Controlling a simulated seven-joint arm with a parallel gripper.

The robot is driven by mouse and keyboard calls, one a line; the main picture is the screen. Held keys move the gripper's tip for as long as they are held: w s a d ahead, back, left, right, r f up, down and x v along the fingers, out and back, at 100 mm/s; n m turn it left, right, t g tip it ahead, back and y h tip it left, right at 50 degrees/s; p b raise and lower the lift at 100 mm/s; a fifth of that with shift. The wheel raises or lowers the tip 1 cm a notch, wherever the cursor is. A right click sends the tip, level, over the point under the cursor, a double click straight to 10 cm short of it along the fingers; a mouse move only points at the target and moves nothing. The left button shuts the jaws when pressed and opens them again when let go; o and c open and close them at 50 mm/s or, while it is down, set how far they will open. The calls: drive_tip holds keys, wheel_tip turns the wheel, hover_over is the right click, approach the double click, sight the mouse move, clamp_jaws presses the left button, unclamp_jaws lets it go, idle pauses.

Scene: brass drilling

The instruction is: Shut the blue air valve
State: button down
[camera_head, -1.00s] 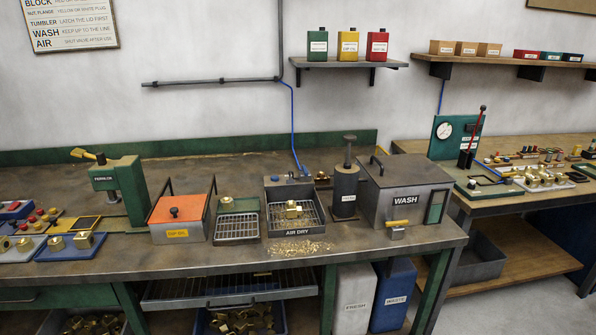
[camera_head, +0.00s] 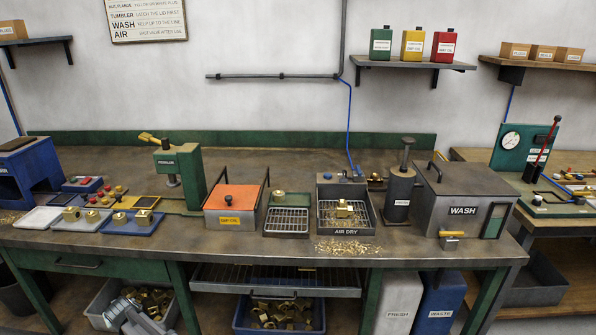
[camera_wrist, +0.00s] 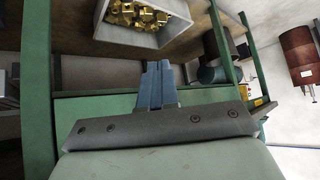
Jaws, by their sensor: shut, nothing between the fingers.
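A blue air line (camera_head: 351,125) runs down the wall to the back of the AIR DRY tray (camera_head: 346,232). A small blue fitting (camera_head: 357,176), apparently the air valve, sits there; its handle position is too small to tell. My gripper (camera_head: 134,318) is low at the bottom left, in front of the bench and beside a bin of brass parts, far from the valve. In the wrist view my gripper (camera_wrist: 157,85) has its blue-grey fingers together with nothing between them. The valve is not seen in the wrist view.
Brass parts (camera_head: 343,209) lie in the AIR DRY tray, with chips (camera_head: 347,247) spilled in front. A dark cylinder (camera_head: 399,192) and the WASH box (camera_head: 462,198) stand to its right, an orange-lidded box (camera_head: 231,206) to its left. The bench edge and grated shelf (camera_head: 276,281) overhang the bins.

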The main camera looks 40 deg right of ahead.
drive_tip(key=w+d+r+m+t, duration=0.15)
drive_tip(key=w+r, duration=0.35)
drive_tip(key=r, duration=0.6)
drive_tip(key=w+d+r+m+t, duration=0.1)
drive_tip(key=w+r+m+t, duration=0.1)
drive_tip(key=w+r, duration=0.65)
drive_tip(key=s+d+r+m+h, duration=0.2)
drive_tip(key=d+r+m, duration=0.3)
drive_tip(key=d+r, duration=0.7)
drive_tip(key=s+d+r+m+h, duration=0.25)
drive_tip(key=d+r+m, duration=0.35)
drive_tip(key=d+r, duration=0.6)
drive_tip(key=s+d+r+g+h, duration=0.15)
drive_tip(key=s+d, duration=0.35)
drive_tip(key=d, duration=0.9)
drive_tip(key=s+d+g+h, duration=0.3)
drive_tip(key=s+d, duration=0.1)
drive_tip(key=d, duration=1)
drive_tip(key=s+d+f+n+g, duration=0.1)
drive_tip(key=s+d+g, duration=0.2)
drive_tip(key=s+d, duration=0.4)
drive_tip(key=s+d+f+n+g, duration=0.1)
drive_tip(key=s+d+n+g, duration=0.1)
drive_tip(key=s+d, duration=0.6)
drive_tip(key=s+d+f+n+g+y, duration=0.1)
drive_tip(key=s+d+f+g, duration=0.1)
drive_tip(key=s+d, duration=0.5)
drive_tip(key=shift+s+d+n+g, duration=0.3)
drive_tip(key=shift+d+g, duration=0.5)
drive_tip(key=shift+d, duration=0.35)
